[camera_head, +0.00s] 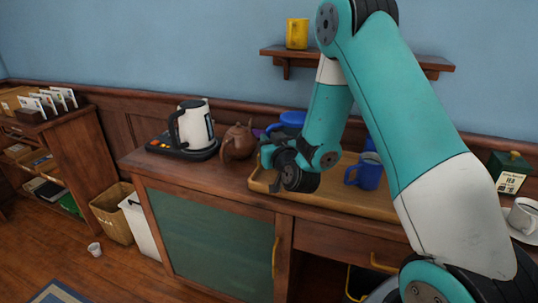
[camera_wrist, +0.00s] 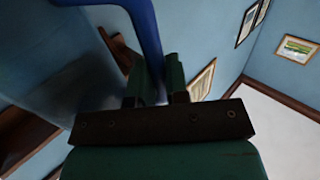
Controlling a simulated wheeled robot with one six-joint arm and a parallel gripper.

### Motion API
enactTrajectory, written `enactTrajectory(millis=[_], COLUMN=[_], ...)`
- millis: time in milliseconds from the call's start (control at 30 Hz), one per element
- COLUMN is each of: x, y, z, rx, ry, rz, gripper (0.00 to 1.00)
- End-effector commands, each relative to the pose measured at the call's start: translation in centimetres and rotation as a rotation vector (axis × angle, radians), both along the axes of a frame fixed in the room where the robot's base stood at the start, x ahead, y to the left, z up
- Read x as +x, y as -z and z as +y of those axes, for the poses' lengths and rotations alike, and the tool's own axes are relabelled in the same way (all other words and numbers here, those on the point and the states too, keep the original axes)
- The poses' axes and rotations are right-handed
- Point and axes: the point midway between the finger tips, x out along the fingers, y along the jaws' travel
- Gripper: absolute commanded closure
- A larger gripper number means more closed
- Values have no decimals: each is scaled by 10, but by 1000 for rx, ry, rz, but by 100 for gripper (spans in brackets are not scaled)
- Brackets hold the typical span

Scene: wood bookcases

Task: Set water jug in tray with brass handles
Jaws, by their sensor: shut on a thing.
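The water jug seems to be the blue-topped thing (camera_head: 291,119) behind my arm in the head view; most of it is hidden there. In the wrist view its blue handle (camera_wrist: 146,28) runs down between the fingers, with a blurred, see-through body to the left. My gripper (camera_head: 268,152) is shut on that handle, and its green fingers (camera_wrist: 158,82) show close up in the wrist view. The wooden tray (camera_head: 262,182) lies on the cabinet below and right of my gripper. I cannot tell whether the jug touches it. The tray's handles are not clear.
A blue mug (camera_head: 368,173) stands in the tray's right part. A brown teapot (camera_head: 238,141) stands just left of the tray, near the gripper. A kettle (camera_head: 192,125) is farther left. A wall shelf (camera_head: 277,53) bears a yellow mug (camera_head: 297,33). A cup (camera_head: 522,215) is at right.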

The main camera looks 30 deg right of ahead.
Motion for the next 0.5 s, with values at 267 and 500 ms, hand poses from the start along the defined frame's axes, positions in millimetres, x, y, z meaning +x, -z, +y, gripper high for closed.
enactTrajectory(millis=[267, 500], x=[0, 0], y=[14, 18], z=[0, 0], rx=[-2, -3], ry=[1, 1], rz=[-5, -4], gripper=[100, 100])
